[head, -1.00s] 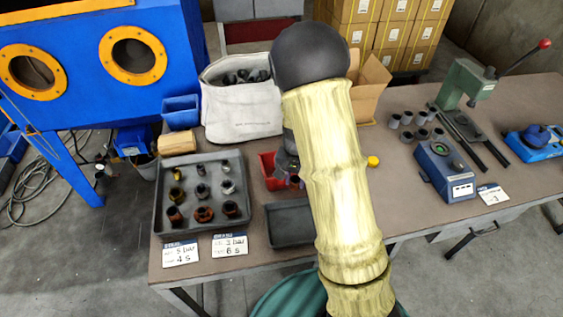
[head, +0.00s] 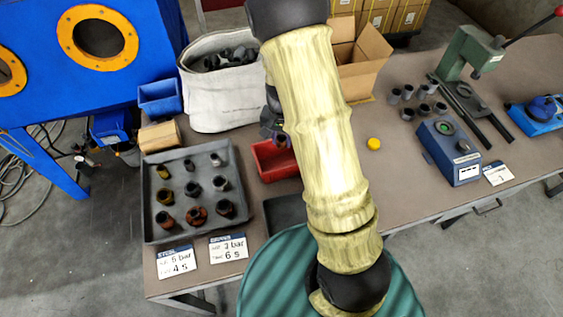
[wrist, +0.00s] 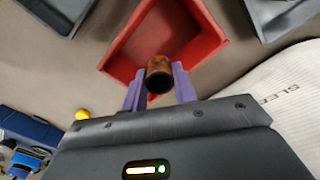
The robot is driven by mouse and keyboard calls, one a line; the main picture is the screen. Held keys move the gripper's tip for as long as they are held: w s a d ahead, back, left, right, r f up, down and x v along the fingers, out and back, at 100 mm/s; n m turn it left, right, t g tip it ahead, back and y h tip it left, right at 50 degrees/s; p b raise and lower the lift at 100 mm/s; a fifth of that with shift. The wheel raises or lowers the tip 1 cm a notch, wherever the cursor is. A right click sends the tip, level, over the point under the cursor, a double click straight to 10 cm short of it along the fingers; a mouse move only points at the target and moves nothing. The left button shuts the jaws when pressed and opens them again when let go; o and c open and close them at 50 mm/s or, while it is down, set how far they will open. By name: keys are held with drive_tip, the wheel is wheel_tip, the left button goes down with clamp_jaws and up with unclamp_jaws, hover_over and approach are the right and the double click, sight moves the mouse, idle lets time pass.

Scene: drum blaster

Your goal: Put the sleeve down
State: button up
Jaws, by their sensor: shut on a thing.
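My gripper (wrist: 159,88) is shut on a rust-brown sleeve (wrist: 160,68), a short tube with a dark bore, held between its two purple fingers in the wrist view. Behind the sleeve in that view is an open red bin (wrist: 206,48). I cannot tell exactly how high the sleeve is above the bin. In the head view my gripper (head: 273,130) is partly covered by my arm, at the back edge of the red bin (head: 275,167). The sleeve cannot be made out there.
A grey tray (head: 150,232) with several fittings stands left of the red bin. A dark tray (head: 284,212) is in front, partly hidden by my arm. A white bag (head: 225,105) stands behind. A yellow ball (head: 374,143) and blue device (head: 449,151) are right.

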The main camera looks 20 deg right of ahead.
drive_tip(key=shift+s, duration=0.2)
drive_tip(key=shift+s+a+f, duration=0.1)
drive_tip(key=shift+s+f, duration=0.05)
drive_tip(key=shift+f, duration=0.05)
hover_over(281, 165)
wheel_tip(281, 165, down, 6)
drive_tip(key=shift+r, duration=0.15)
drive_tip(key=shift+f, duration=1.9)
drive_tip(key=shift+f, duration=0.3)
drive_tip(key=o, duration=1)
drive_tip(key=shift+o, duration=0.2)
